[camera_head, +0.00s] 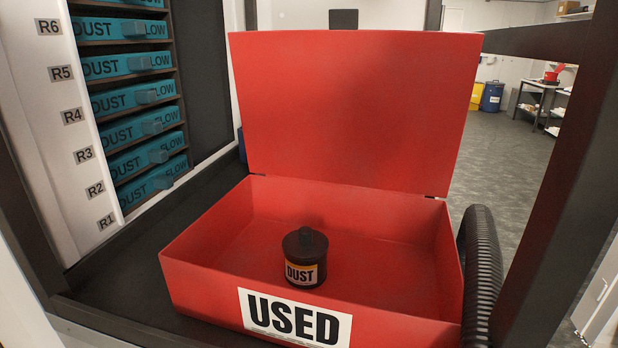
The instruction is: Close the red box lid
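The red box (205,285) stands on a dark bench surface, with a white "USED" label on its front wall. Its red lid (355,110) is hinged along the back edge and stands open, close to upright. A dark canister (304,262) with a knob on top and a "DUST" label stands upright inside the box, near the middle. Neither of my grippers shows in the head view.
A rack (75,150) of teal drawers labelled R1 to R6 stands at the left. A black corrugated hose (482,275) runs close along the box's right side. A dark frame post (570,170) stands at the right. The space above the open box is clear.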

